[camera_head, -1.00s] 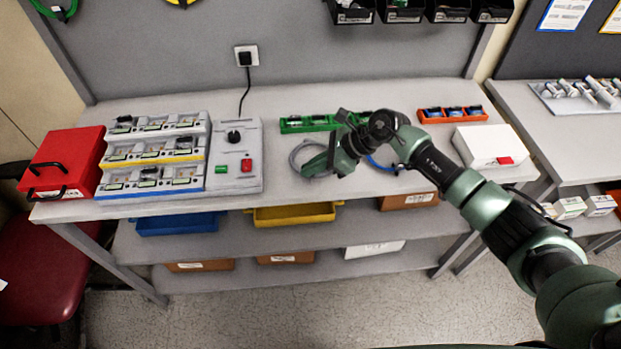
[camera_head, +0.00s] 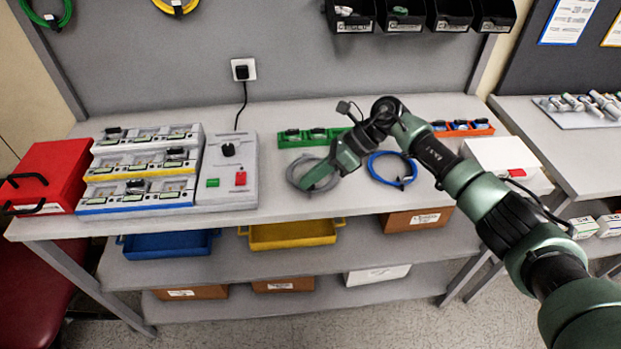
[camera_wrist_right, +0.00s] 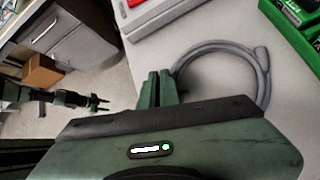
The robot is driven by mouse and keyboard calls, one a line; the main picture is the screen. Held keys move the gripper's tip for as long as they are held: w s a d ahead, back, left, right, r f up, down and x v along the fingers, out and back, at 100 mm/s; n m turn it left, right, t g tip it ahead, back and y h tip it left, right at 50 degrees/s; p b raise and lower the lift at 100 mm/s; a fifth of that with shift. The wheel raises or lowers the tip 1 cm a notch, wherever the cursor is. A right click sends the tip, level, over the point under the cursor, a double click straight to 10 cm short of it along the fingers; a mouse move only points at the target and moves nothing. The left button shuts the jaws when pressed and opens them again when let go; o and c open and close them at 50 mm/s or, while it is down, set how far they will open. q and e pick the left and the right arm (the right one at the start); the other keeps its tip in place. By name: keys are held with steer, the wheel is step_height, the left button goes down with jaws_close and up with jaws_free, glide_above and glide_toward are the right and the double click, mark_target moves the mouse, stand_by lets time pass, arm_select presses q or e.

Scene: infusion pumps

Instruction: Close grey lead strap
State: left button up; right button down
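The grey lead (camera_head: 293,176) lies coiled in a loop on the tabletop, in front of the green tray. It also shows in the right wrist view (camera_wrist_right: 266,92), with a thicker end piece at upper right. I cannot make out its strap. My right gripper (camera_head: 309,186) is over the front of the loop and hides part of it. In the right wrist view its fingers (camera_wrist_right: 158,80) are close together beside the lead; no held thing shows between them. My left gripper (camera_wrist_right: 101,104) appears far off at left in that view, its small fingers apart.
A blue lead (camera_head: 392,181) is coiled to the right. Behind are a green tray (camera_head: 283,141) and an orange tray (camera_head: 482,132). A grey control box (camera_head: 240,195) stands left of the grey lead, a white box (camera_head: 497,153) at right. Bare tabletop lies in front.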

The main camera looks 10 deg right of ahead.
steer(key=c, duration=1.6)
jaws_free()
steer(key=shift+c, duration=0.2)
steer(key=b+v, duration=0.2)
steer(key=v, duration=0.5)
steer(key=shift+d+r, duration=0.25)
steer(key=shift+d, duration=0.05)
